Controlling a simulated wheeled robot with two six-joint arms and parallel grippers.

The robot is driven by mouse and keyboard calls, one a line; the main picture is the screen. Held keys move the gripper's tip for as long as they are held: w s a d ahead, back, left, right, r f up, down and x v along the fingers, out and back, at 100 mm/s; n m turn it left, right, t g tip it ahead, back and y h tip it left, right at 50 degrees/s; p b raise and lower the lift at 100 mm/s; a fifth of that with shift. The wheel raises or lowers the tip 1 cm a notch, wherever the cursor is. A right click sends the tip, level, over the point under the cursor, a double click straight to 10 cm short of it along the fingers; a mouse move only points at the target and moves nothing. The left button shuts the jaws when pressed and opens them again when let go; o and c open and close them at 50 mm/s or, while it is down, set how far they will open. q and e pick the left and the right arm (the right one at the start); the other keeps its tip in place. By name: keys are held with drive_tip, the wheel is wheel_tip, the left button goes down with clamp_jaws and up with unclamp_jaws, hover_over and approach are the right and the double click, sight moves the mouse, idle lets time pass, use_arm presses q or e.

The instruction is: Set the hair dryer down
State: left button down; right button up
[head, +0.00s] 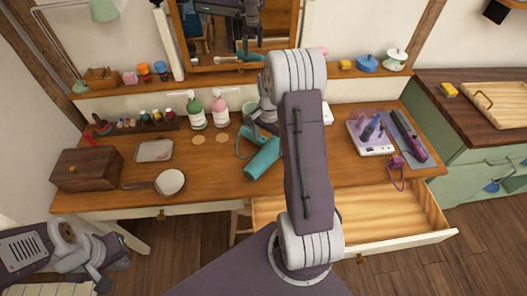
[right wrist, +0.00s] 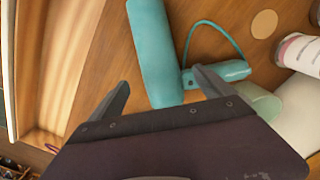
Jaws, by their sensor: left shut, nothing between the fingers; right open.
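The teal hair dryer (head: 263,158) lies on the wooden desk top, left of my right arm, with its looped cord beside it. In the right wrist view, its barrel (right wrist: 157,45) runs up from between the fingers and its handle points right. My right gripper (right wrist: 162,82) is open. Its two fingers stand apart on either side of the dryer's near end, and I see no grip on it. In the head view this gripper is mostly hidden by my arm. My left gripper (head: 104,284) is shut and empty at the lower left, away from the desk.
An open, empty drawer (head: 390,222) juts from the desk front. Green and pink bottles (head: 220,112) and a pale green cup (right wrist: 262,100) stand near the dryer. A wooden box (head: 87,170) and a pan (head: 170,182) are left; a white organiser (head: 370,137) is right.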

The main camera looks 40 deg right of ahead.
sight(269, 149)
wheel_tip(269, 149, down, 5)
drive_tip(key=shift+f, duration=0.1)
drive_tip(key=c, duration=0.5)
clamp_jaws()
